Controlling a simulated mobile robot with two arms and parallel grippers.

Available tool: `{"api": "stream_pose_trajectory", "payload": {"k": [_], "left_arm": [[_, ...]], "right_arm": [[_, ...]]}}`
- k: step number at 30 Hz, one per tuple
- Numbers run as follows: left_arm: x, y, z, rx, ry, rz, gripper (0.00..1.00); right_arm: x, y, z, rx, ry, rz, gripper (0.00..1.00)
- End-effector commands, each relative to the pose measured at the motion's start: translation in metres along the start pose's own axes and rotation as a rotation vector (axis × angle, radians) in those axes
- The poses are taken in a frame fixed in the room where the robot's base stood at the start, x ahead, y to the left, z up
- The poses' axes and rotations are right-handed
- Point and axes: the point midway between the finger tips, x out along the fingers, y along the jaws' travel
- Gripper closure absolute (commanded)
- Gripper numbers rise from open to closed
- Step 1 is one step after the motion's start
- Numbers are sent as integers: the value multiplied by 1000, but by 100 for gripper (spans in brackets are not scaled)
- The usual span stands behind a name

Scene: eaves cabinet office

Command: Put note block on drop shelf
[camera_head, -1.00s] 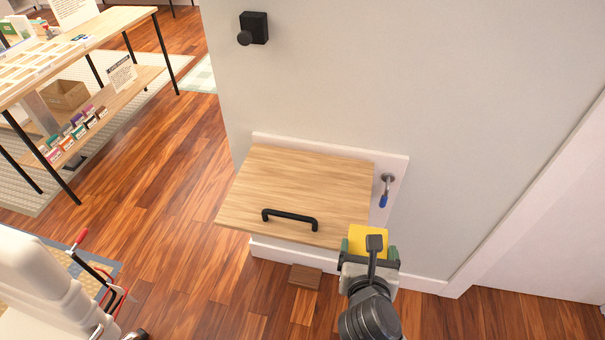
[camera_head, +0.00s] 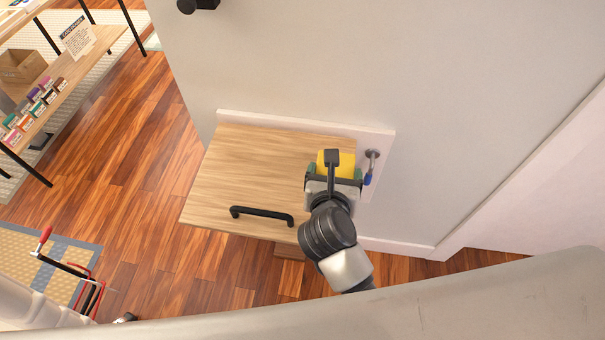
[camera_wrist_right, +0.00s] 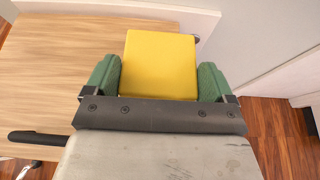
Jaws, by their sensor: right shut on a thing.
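The yellow note block (camera_head: 341,163) is held between the green finger pads of my right gripper (camera_head: 334,172). In the right wrist view the block (camera_wrist_right: 160,64) sits between both pads of the gripper (camera_wrist_right: 160,80). The drop shelf (camera_head: 240,175) is a light wood panel with a black handle, folded out from the wall. The gripper and block appear over the right end of the shelf. I cannot tell the exact gap between block and shelf. The bare shelf also shows in the right wrist view (camera_wrist_right: 60,75). My left gripper is not in view.
A blue-tipped metal lever (camera_head: 370,168) is on the wall just right of the shelf. The black handle (camera_head: 262,214) stands up near the front edge. A small brown block (camera_head: 289,251) is on the floor below. The shelf's left and middle are clear.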

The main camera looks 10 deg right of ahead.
Motion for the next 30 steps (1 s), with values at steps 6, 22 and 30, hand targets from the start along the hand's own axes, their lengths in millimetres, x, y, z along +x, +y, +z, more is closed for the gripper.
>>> {"api": "stream_pose_trajectory", "payload": {"k": [6,22,30], "left_arm": [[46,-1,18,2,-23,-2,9],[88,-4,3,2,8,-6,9],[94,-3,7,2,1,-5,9]], "right_arm": [[44,38,-21,2,-4,1,41],[73,54,-53,-2,-2,0,41],[75,55,-59,1,-1,1,41]]}}
